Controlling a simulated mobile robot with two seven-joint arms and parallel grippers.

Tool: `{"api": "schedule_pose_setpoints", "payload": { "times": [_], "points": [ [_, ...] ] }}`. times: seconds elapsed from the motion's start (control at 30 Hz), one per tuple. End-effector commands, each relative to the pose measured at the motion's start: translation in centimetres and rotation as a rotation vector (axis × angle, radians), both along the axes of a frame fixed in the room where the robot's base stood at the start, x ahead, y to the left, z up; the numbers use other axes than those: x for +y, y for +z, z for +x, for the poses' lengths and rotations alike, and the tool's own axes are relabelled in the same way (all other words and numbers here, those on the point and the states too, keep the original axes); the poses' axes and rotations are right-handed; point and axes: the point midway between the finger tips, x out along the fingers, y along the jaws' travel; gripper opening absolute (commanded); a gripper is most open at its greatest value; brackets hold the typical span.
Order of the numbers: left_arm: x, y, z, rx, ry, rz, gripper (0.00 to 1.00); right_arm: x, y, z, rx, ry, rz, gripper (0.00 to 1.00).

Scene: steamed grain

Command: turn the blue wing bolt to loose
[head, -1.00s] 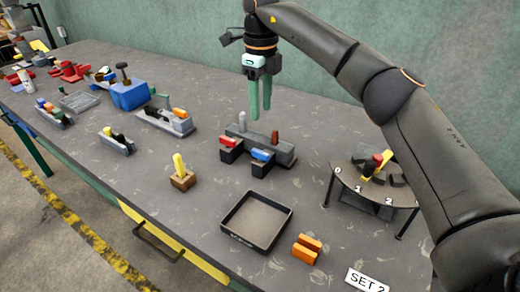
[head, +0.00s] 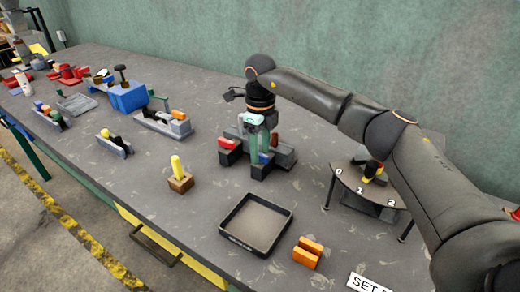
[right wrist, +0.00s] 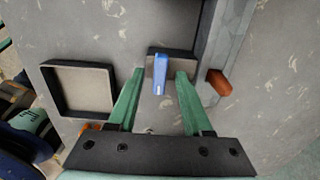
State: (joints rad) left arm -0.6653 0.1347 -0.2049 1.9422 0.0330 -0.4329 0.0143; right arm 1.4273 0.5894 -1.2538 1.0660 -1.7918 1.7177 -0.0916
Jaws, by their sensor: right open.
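The blue wing bolt (head: 263,158) sits on a dark block at the front right of the grey clamp fixture (head: 284,157). In the right wrist view the blue wing bolt (right wrist: 160,77) points lengthwise up and down the picture, between the fingertips. My right gripper (head: 260,152) is open and points down over it. In the right wrist view my right gripper (right wrist: 160,75) has one green finger on each side of the bolt, with gaps. I cannot tell whether the tips reach down to its height. My left gripper is not in view.
A red wing bolt (head: 228,143) sits on the neighbouring block to the left. An orange-brown peg (right wrist: 219,81) stands on the fixture. A black tray (head: 247,245), orange blocks (head: 307,252) and a small numbered stand (head: 366,201) are nearby. Bare table lies around the fixture.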

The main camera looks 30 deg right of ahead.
Motion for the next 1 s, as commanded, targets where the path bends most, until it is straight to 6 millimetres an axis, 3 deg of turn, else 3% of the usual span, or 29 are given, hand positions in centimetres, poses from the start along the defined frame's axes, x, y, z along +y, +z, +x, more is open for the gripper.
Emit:
{"api": "schedule_pose_setpoints", "payload": {
  "times": [0.27, 0.7, 1.0],
  "points": [
    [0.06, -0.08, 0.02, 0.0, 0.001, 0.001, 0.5, -0.01, -0.17, -0.01, 0.0, 0.0, 0.0, 0.5],
    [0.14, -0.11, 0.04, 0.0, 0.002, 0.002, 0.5, 0.01, -0.13, 0.0, 0.0, 0.001, 0.0, 0.02],
    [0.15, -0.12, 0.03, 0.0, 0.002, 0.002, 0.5, 0.02, -0.11, 0.0, 0.0, 0.001, 0.0, 0.0]
  ]
}}
